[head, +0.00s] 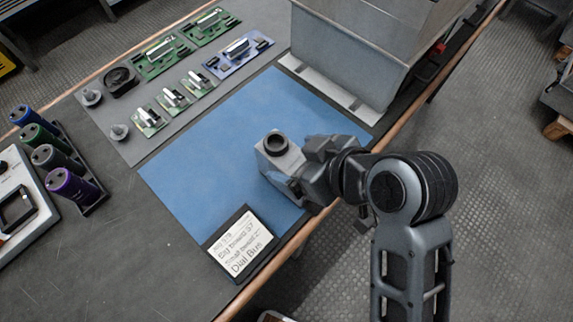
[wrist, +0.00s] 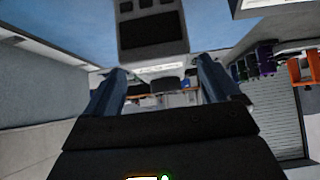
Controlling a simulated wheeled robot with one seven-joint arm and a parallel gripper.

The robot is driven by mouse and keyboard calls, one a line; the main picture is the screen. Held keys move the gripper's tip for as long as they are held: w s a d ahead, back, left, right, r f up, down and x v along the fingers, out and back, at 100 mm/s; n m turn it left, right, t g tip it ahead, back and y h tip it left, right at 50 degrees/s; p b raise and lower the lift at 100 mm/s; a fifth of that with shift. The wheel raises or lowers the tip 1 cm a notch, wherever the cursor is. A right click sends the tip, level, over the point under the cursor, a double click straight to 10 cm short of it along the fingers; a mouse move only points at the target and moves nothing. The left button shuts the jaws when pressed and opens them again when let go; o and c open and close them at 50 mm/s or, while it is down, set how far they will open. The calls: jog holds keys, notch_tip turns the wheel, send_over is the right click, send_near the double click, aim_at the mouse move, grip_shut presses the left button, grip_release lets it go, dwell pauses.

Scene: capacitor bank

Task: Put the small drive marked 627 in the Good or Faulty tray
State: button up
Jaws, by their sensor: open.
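A small grey box with a black round ring on top (head: 277,145) stands on the blue mat, partly hidden by my gripper. No 627 mark is readable, so I cannot tell whether it is the drive. My gripper (head: 290,177) is low over the mat, right beside the box. In the wrist view my gripper (wrist: 162,72) has its two fingers wide apart with nothing between the tips. A grey block with dark panels (wrist: 152,25) shows beyond them at the top. I see no tray marked Good or Faulty.
A card with handwriting (head: 241,243) stands at the blue mat's (head: 190,185) front edge. Several boards with silver modules (head: 173,98) lie on a grey mat behind. A large grey metal housing (head: 350,50) stands at the back right. Coloured cylinders (head: 62,160) stand in a rack at left.

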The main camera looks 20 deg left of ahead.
aim_at(292, 159)
jog(key=shift+x, duration=1.8)
jog(key=shift+c, duration=0.4)
jog(key=c, duration=1.4)
jog(key=shift+r, duration=0.1)
grip_shut()
